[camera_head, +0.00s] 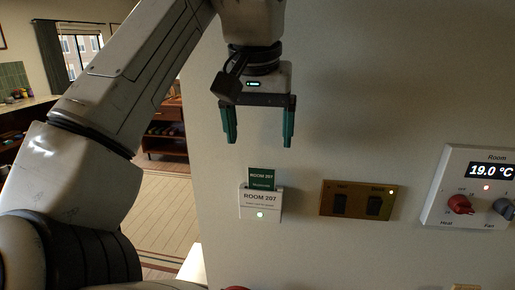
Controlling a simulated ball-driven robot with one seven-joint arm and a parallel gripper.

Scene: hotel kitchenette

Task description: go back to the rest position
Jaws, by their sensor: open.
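My gripper (259,138) hangs fingers down in front of the wall, with its two green fingers spread apart and nothing between them. It is above a white card holder (261,204) marked ROOM 207. A green ROOM 207 card (262,178) stands upright in the holder's top, below the fingertips and apart from them. A light on the holder's front glows green.
Right of the holder is a brass switch plate (357,200) with two dark switches. Farther right is a room thermostat panel (470,188) reading 19.0 °C, with a red knob (459,204). A wooden shelf unit (163,130) stands across open floor at left.

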